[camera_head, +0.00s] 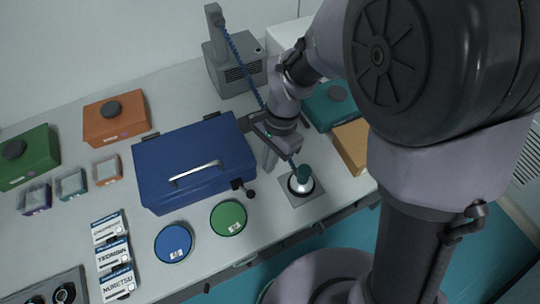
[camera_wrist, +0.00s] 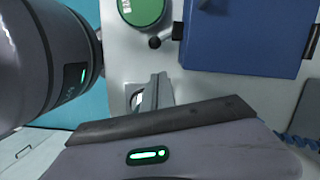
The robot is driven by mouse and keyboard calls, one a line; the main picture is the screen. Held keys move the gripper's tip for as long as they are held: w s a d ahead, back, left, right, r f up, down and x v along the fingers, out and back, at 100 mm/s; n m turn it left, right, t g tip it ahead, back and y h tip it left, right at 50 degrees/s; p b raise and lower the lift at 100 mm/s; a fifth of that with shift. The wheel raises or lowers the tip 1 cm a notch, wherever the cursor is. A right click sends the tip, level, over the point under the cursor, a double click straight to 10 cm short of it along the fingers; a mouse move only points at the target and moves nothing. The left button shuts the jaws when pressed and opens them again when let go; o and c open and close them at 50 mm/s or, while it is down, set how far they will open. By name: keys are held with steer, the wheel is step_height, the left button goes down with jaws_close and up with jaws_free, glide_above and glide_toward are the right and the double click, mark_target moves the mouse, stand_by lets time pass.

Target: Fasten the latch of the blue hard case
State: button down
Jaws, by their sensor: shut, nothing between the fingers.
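The blue hard case (camera_head: 190,150) lies with its lid down on the table, its silver handle (camera_head: 196,173) on top. A dark latch (camera_head: 240,186) with a black ball-ended lever (camera_head: 251,194) sticks out at its near right corner. In the wrist view the case (camera_wrist: 240,45) is at the upper right, with the latch lever (camera_wrist: 157,41) beside its left edge. My gripper (camera_head: 269,164) is shut and empty, just right of the case and apart from the latch. In the wrist view its fingers (camera_wrist: 156,93) are together below the lever. Whether the latch is engaged cannot be told.
A green disc (camera_head: 228,217) and a blue disc (camera_head: 173,242) lie in front of the case. A round-based stand (camera_head: 300,184) on a square plate is right of my gripper. A grey device (camera_head: 235,65) stands behind. Orange (camera_head: 117,118) and green boxes (camera_head: 30,157) are left.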

mark_target(247, 191)
steer(key=b+x, duration=0.1)
steer(key=x, duration=0.3)
steer(key=shift+d+f, duration=0.1)
steer(key=shift+s+a+f+b, duration=0.55)
steer(key=shift+s+a+b, duration=0.2)
steer(key=shift+a, duration=0.1)
steer(key=shift+s+a+f, duration=0.15)
steer(key=shift+s+a, duration=0.15)
